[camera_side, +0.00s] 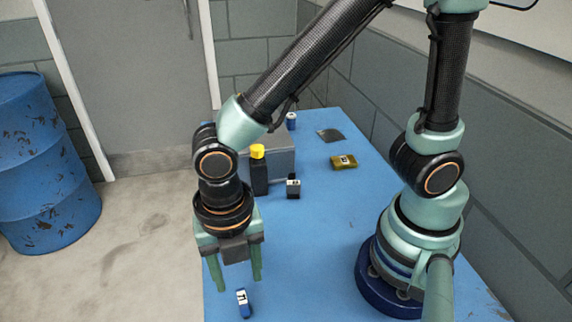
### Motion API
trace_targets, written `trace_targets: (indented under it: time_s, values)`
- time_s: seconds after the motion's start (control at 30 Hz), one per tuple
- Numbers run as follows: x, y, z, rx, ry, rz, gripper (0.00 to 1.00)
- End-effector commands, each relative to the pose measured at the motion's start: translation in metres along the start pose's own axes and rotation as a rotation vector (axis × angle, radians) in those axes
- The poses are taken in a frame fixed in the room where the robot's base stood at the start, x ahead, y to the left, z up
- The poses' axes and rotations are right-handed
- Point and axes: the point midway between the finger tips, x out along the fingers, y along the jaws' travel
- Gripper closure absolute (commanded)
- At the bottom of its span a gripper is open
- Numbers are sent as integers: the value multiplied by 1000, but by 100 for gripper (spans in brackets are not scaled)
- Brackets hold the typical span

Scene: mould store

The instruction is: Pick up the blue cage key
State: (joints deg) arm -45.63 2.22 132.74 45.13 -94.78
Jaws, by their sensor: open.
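A small blue object with a white label (244,303), which looks like the blue cage key, lies on the blue table (330,270) near its lower left edge. My gripper (236,283) is open and points down, with its two green fingers apart. It is empty and appears just above the blue object, with the fingertips to either side in the picture. The exact height gap cannot be told from this view.
Behind my gripper stand a black bottle with a yellow cap (259,172), a small black-and-white item (293,187) and a grey box (283,160). Farther back are a yellow packet (343,162), a dark flat plate (330,135) and a small blue-and-white item (291,121). The table's middle is clear.

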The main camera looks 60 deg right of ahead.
Motion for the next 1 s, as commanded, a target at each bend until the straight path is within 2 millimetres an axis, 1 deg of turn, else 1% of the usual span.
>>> trace_targets:
  time_s: [0.03,0.1,0.2,0.47,0.8,1.0]
  values:
    - [10,-1,0,2,1,-7,45]
    - [22,-1,0,2,0,-6,45]
    - [33,-1,1,4,0,-4,45]
    - [47,0,1,5,0,-2,45]
    - [86,0,4,6,0,-2,45]
    - [95,0,4,6,0,1,45]
